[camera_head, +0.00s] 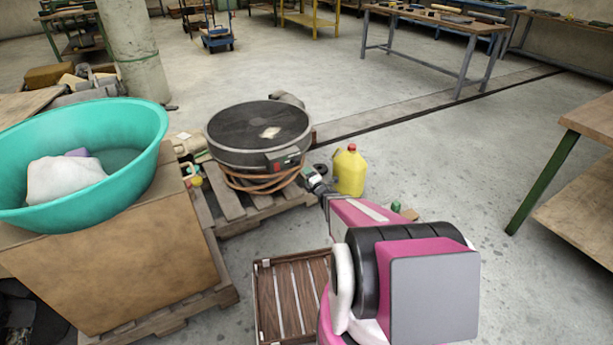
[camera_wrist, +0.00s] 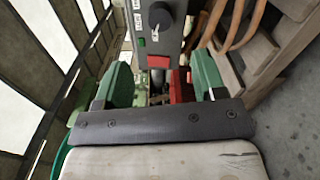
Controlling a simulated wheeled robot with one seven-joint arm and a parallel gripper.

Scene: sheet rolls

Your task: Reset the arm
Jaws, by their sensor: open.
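My pink arm reaches forward from the lower right in the head view. My gripper (camera_head: 313,178) is at its far end, close to the front right of a round black drum-shaped machine (camera_head: 258,128). In the wrist view my gripper (camera_wrist: 161,82) has its two green fingers apart, with no held object visible between them. A grey control box (camera_wrist: 158,22) with a black knob, a green button and a red part lies just beyond the fingers. Whether the fingers touch it, I cannot tell.
A yellow jug (camera_head: 350,172) stands right of my gripper. A teal basin (camera_head: 130,115) with white cloth sits on a cardboard box (camera_head: 120,262) at left. A slatted crate (camera_head: 265,300) is on the floor. A workbench (camera_head: 590,120) stands at right; floor between is mostly clear.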

